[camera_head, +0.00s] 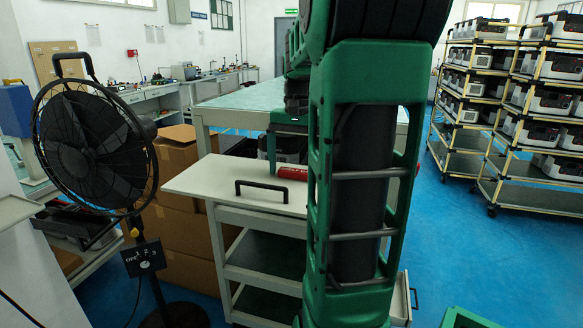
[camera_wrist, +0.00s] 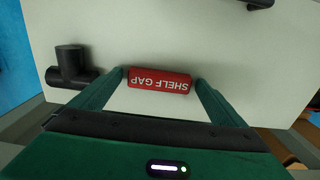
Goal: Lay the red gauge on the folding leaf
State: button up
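In the head view the gauge (camera_head: 292,172) shows low over the pale cart top, partly hidden by my arm. I cannot tell whether it rests on the surface. The pale panel with a black handle (camera_head: 262,190), which looks like the folding leaf (camera_head: 200,181), reaches out to the left of the cart.
A black T-shaped piece (camera_wrist: 70,68) lies on the pale surface beside my left finger in the wrist view. A black fan (camera_head: 92,150) and cardboard boxes (camera_head: 180,160) stand left of the cart. Loaded racks (camera_head: 530,100) stand right, with clear blue floor (camera_head: 450,240) before them.

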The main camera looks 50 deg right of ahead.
aim_at(297, 171)
jog(key=shift+r, duration=0.15)
notch_tip(297, 171, up, 12)
dwell(0.7)
dwell(0.4)
jog(key=shift+s, duration=0.1)
